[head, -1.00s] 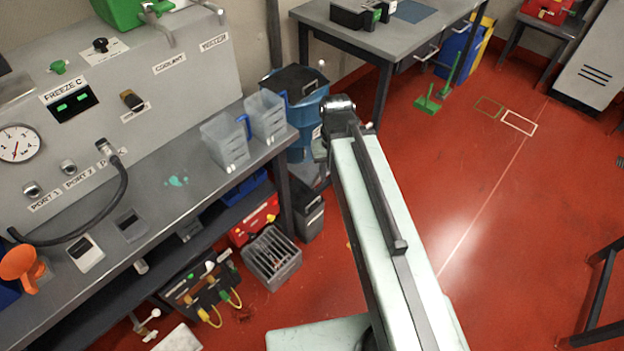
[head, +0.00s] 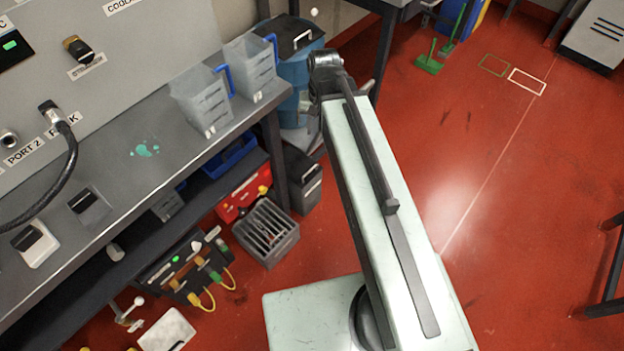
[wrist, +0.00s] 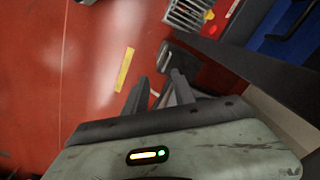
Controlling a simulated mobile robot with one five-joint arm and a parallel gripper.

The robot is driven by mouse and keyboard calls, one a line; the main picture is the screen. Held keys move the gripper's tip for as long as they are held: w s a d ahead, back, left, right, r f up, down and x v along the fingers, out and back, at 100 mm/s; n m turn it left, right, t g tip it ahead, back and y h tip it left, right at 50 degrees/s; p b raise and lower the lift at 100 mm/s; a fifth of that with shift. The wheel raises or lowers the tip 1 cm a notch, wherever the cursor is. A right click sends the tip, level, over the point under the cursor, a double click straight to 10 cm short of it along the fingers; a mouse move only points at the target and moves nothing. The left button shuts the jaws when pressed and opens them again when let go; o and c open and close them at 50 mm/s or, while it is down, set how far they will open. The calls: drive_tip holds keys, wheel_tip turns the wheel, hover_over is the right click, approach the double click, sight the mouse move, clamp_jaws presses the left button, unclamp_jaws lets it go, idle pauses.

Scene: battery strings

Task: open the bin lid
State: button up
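The bin is a blue bin (head: 296,95) standing on the floor past the end of the workbench in the head view. Its dark lid (head: 288,38) looks closed, with a handle on top. My arm's dark joint stands in front of the bin's right side and hides part of it. My gripper (wrist: 160,78) shows in the wrist view with its two dark fingers apart and nothing between them. In the head view the gripper is mostly hidden behind my arm. A blue surface with a dark handle shows at the wrist view's upper right; I cannot tell whether it is the bin.
Two clear jugs (head: 201,98) with blue handles stand on the workbench (head: 150,190) near the bin. A small dark bin (head: 303,182) and a grey crate (head: 266,235) stand on the floor by the bench.

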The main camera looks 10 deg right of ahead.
sight(311, 169)
drive_tip(key=w+f+m+b, duration=0.3)
drive_tip(key=w+f+b, duration=0.1)
drive_tip(key=f+b, duration=0.8)
drive_tip(key=w+d+f+m+t+b, duration=0.1)
drive_tip(key=w+f+m+b, duration=0.3)
drive_tip(key=f+b, duration=0.9)
wheel_tip(311, 169, down, 4)
drive_tip(key=shift+w+d+r+m+y, duration=0.15)
drive_tip(key=shift+w+d+m+y, duration=0.2)
drive_tip(key=shift+w, duration=0.2)
drive_tip(key=shift+a, duration=0.1)
drive_tip(key=f+b, duration=0.5)
drive_tip(key=w+a+f+b, duration=0.1)
drive_tip(key=f+b, duration=0.1)
drive_tip(key=shift+w+f+b, duration=0.1)
drive_tip(key=shift+f+b, duration=0.3)
drive_tip(key=shift+r, duration=0.1)
clamp_jaws()
